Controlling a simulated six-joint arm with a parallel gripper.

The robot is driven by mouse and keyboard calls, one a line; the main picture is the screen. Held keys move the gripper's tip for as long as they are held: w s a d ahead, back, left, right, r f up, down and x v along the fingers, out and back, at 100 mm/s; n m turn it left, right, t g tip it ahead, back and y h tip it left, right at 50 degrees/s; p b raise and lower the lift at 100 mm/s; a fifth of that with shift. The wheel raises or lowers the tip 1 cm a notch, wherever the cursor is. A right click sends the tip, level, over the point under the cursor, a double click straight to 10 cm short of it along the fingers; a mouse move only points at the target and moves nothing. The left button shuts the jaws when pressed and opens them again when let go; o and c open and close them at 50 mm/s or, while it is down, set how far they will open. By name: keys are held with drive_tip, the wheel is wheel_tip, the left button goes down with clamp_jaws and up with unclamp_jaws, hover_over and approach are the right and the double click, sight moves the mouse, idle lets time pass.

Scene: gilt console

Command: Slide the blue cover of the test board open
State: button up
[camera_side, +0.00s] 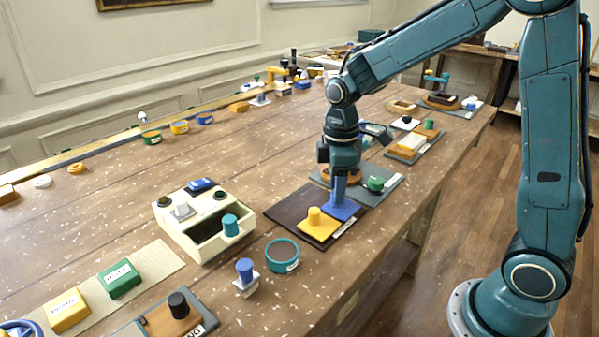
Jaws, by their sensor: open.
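The test board appears to be the dark brown board (290,212) in the middle of the table, with a small white label on its right edge that is too small to read. A blue cover (345,211) with an upright post lies on its far right part. A yellow cover (316,229) with a round knob lies beside it, nearer the camera. My gripper (339,178) points straight down over the blue cover, at its post. It is open; the fingertips are hard to make out, and I cannot tell whether they touch the post.
A cream box (190,237) with an open compartment stands left of the board. A teal round dish (282,256) and a blue-knobbed piece (245,275) sit in front. A grey board with a green knob (376,183) lies close behind my gripper. Table is freer at far left.

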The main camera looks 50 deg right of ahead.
drive_tip(key=shift+f, duration=0.75)
clamp_jaws()
drive_tip(key=shift+w, duration=4.5)
drive_tip(key=shift+r, duration=0.1)
unclamp_jaws()
drive_tip(key=shift+r, duration=0.1)
wheel_tip(320, 180, up, 14)
drive_tip(key=shift+f, duration=0.25)
